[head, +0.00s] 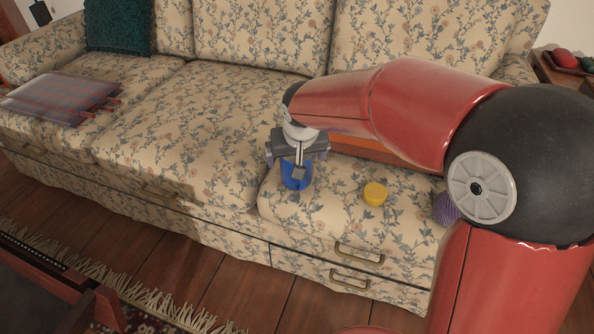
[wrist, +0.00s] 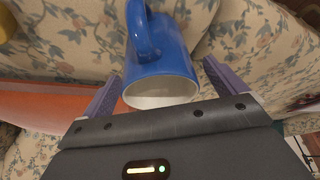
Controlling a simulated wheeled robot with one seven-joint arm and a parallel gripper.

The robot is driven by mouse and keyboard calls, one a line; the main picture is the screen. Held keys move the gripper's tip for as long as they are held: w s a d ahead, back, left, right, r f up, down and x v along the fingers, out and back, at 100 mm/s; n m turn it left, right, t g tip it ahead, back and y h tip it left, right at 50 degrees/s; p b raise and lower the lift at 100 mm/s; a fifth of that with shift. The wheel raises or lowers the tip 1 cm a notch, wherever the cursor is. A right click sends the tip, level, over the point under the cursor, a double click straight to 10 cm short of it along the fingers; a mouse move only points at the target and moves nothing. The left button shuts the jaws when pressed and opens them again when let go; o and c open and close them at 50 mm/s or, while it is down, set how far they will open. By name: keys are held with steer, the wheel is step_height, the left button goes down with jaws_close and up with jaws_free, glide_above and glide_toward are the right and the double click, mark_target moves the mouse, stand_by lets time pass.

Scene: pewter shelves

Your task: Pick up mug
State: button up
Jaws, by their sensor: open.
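A blue mug (head: 296,175) is on the right seat cushion of the floral sofa, partly hidden by my gripper in the head view. In the wrist view the mug (wrist: 165,70) has its pale open mouth towards my gripper and its handle towards the top of the picture. My gripper (head: 297,160) is over the mug. Its purple-grey fingers (wrist: 160,88) are apart, one on each side of the mug. Gaps show between the fingers and the mug's sides.
A yellow round object (head: 375,193) lies on the cushion right of the mug. An orange-brown flat object (head: 370,148) lies behind, partly hidden by my arm. A purple ribbed object (head: 445,209) is at the cushion's right. A plaid tray-like item (head: 62,98) is on the left seat.

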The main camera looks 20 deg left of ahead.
steer(key=shift+w+f, duration=0.1)
steer(key=shift+f, duration=0.25)
steer(key=shift+r, duration=0.1)
steer(key=c, duration=1.3)
steer(key=shift+o, duration=0.2)
